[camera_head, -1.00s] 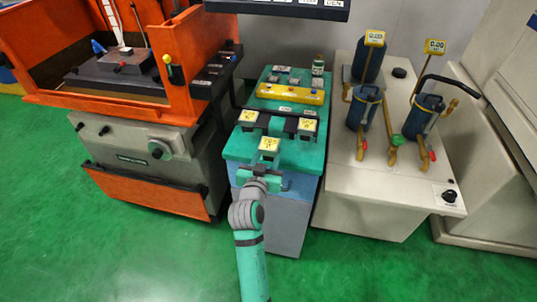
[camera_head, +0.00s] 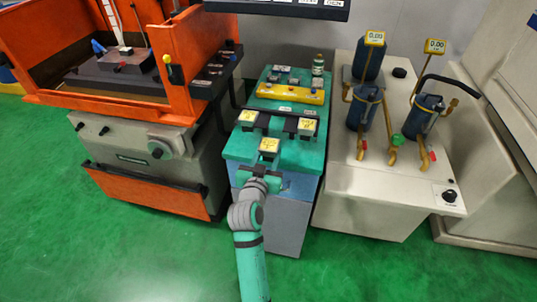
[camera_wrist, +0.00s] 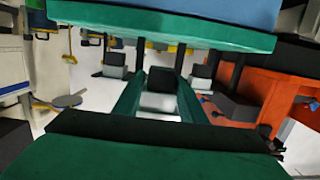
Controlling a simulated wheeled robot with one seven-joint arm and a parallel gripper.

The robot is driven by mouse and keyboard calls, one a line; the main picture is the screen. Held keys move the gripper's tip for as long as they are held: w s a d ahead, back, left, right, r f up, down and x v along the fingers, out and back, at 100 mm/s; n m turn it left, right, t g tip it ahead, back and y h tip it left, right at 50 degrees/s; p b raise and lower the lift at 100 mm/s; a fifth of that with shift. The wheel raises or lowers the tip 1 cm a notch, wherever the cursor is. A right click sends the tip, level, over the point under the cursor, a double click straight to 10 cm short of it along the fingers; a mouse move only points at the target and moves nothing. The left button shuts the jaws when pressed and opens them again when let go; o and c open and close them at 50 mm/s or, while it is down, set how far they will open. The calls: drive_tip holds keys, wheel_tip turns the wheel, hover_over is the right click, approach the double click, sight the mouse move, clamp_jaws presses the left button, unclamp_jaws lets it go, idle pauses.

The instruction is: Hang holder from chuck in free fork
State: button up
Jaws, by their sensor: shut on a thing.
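The holder (camera_head: 268,146), with a yellow label on top, is in my gripper (camera_head: 264,172) at the front edge of the green-topped cart. In the wrist view the holder (camera_wrist: 160,88) shows as a dark and pale block between the two green fingers of my gripper (camera_wrist: 160,100), which are shut on it. A dark rack bar (camera_head: 277,125) with fork arms runs across the cart top behind it. Two other yellow-labelled holders hang at this rack, a left holder (camera_head: 247,118) and a right holder (camera_head: 307,126). Whether the held holder touches a fork cannot be told.
A yellow block (camera_head: 290,93) and small parts lie further back on the green cart top (camera_head: 290,158). An orange machine (camera_head: 120,110) stands close on the left. A beige cabinet (camera_head: 375,190) with blue canisters and pipes stands on the right. The green floor in front is clear.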

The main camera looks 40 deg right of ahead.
drive_tip(key=shift+w+d, duration=0.1)
drive_tip(key=shift+r+x, duration=0.15)
drive_tip(key=shift+x, duration=0.85)
drive_tip(key=shift+r+x, duration=0.15)
drive_tip(key=shift+x, duration=0.9)
drive_tip(key=shift+d+r, duration=0.1)
drive_tip(key=shift+r+x, duration=0.2)
drive_tip(key=shift+x, duration=0.9)
drive_tip(key=shift+r+x, duration=0.15)
drive_tip(key=shift+x, duration=0.95)
drive_tip(key=shift+w+d, duration=0.15)
drive_tip(key=shift+d, duration=0.05)
drive_tip(key=shift+r+x, duration=0.1)
drive_tip(key=shift+x, duration=0.7)
drive_tip(key=shift+r+x, duration=0.15)
drive_tip(key=shift+x, duration=0.6)
drive_tip(key=shift+w+d, duration=0.2)
drive_tip(key=shift+f, duration=0.2)
